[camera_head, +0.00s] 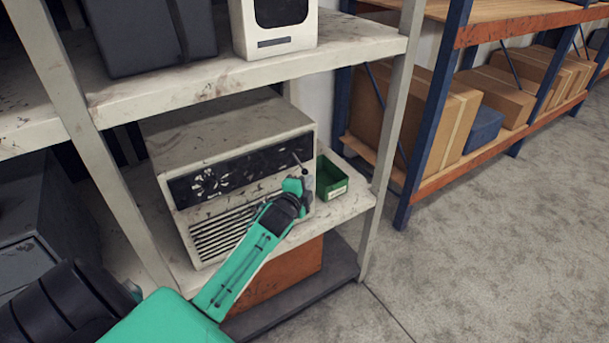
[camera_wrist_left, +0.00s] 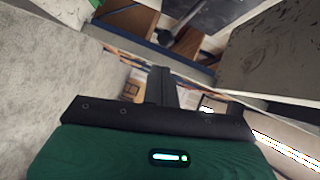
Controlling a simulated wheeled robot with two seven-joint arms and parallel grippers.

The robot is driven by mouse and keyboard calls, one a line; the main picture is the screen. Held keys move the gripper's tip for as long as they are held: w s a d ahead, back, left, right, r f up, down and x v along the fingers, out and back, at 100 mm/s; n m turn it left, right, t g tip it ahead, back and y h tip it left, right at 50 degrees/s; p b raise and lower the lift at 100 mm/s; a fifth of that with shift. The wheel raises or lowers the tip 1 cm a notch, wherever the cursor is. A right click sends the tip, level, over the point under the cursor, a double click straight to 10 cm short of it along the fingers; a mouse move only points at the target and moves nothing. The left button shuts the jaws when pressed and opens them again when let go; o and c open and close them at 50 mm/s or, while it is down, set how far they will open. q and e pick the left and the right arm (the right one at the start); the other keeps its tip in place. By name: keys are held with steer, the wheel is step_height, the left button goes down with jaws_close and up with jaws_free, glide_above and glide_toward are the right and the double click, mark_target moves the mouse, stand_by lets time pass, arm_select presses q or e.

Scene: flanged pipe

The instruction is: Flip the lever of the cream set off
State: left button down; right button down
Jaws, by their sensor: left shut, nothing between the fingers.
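The cream set (camera_head: 225,133), a scuffed box with a dark glass front and a slatted grille, stands on the middle shelf in the head view. My left gripper (camera_head: 307,178) is at the right end of its front, with the arm reaching up from below. The gripper is shut and holds nothing; its closed fingers (camera_wrist_left: 161,86) show in the left wrist view. A thin dark rod shows just above the gripper against the glass front; I cannot tell if it is the lever or a fingertip. The gripper hides the front's right end, so I cannot tell the lever's position or any contact.
A small green bin (camera_head: 331,180) stands on the shelf close to the right of my gripper. The shelf post (camera_head: 389,125) rises farther right. The upper shelf edge (camera_head: 215,88) runs above the set. An orange-brown box (camera_head: 290,272) lies below. The floor to the right is clear.

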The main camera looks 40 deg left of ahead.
mark_target(306, 174)
arm_select(q)
steer(key=shift+w+a+f, duration=0.25)
steer(key=shift+w+a, duration=0.35)
steer(key=shift+a, duration=0.3)
arm_select(e)
steer(key=shift+a+r, duration=0.45)
arm_select(q)
steer(key=shift+a+f+m+t+b, duration=0.25)
steer(key=shift+a+m+t+b, duration=0.1)
steer(key=shift+b, duration=0.35)
arm_select(e)
steer(key=shift+s+d+f, duration=0.1)
steer(key=shift+d+f, duration=0.15)
steer(key=shift+f, duration=0.25)
steer(key=shift+d+f, duration=0.2)
steer(key=shift+f, duration=0.25)
steer(key=shift+d+r, duration=0.1)
